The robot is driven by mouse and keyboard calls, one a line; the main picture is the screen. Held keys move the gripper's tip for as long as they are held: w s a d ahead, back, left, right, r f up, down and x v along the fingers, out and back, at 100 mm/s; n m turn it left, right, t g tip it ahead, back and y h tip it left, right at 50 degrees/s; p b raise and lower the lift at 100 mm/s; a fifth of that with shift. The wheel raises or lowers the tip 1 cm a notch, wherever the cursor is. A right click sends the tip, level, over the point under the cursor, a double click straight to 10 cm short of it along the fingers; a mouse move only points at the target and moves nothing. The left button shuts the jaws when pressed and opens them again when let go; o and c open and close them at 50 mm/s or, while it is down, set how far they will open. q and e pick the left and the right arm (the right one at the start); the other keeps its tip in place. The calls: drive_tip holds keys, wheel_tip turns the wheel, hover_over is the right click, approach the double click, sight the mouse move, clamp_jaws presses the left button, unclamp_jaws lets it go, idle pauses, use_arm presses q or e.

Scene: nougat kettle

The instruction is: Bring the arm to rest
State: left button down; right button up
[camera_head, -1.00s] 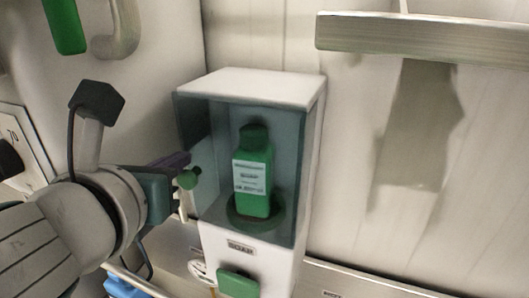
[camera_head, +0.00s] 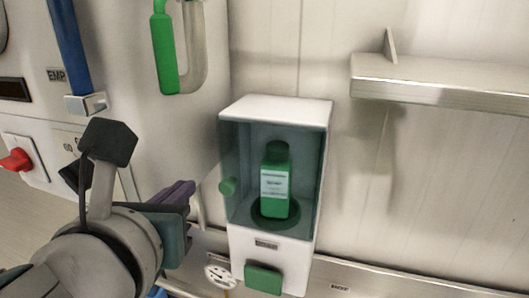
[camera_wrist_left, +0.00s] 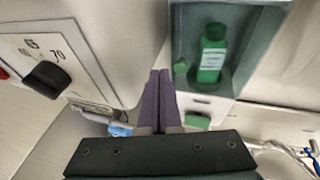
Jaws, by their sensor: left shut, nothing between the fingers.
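My left gripper (camera_head: 182,194) has its purple fingers together, with nothing between them. It is left of the soap dispenser cabinet (camera_head: 275,110) and looks apart from its green knob (camera_head: 228,187). In the left wrist view the shut fingers (camera_wrist_left: 160,76) point up, just left of the knob (camera_wrist_left: 180,68). A green labelled bottle (camera_head: 275,180) stands upright inside the cabinet, and it also shows in the left wrist view (camera_wrist_left: 211,55). My right gripper is not in view.
A green push plate (camera_head: 263,279) is on the cabinet's lower front. A metal shelf (camera_head: 440,82) is at upper right. A green-and-steel handle (camera_head: 165,55), a blue bar (camera_head: 68,45) and a red knob (camera_head: 15,160) are at left. A black dial (camera_wrist_left: 46,80) is near the wrist.

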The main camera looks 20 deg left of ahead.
use_arm(q)
drive_tip(key=s+d+r+m+t+h, duration=0.2)
drive_tip(key=d+r+m+h, duration=0.4)
drive_tip(key=m, duration=0.5)
drive_tip(key=s+d+r+m+t+h, duration=0.1)
drive_tip(key=d+r+m+t+h, duration=0.2)
drive_tip(key=d+r+m+h, duration=0.5)
drive_tip(key=s+d+f+m+g, duration=0.2)
drive_tip(key=s+f+m+g, duration=0.4)
drive_tip(key=m, duration=0.8)
drive_tip(key=s+a+f+m+g+y, duration=0.2)
drive_tip(key=f+m+g, duration=0.1)
drive_tip(key=f, duration=0.2)
drive_tip(key=s+a+f+m+g+y, duration=0.2)
drive_tip(key=f+m, duration=0.1)
drive_tip(key=f, duration=0.3)
drive_tip(key=s+a+f+m+g+y, duration=0.1)
drive_tip(key=s+a+f+g+y, duration=0.1)
drive_tip(key=a, duration=0.3)
drive_tip(key=s+a+f+m+g+y, duration=0.1)
drive_tip(key=s+a+f+g+y, duration=0.1)
drive_tip(key=s+a+f+y, duration=0.1)
drive_tip(key=s+a+y, duration=0.1)
drive_tip(key=s+a, duration=0.1)
drive_tip(key=a, duration=0.1)
drive_tip(key=shift+a+f, duration=0.15)
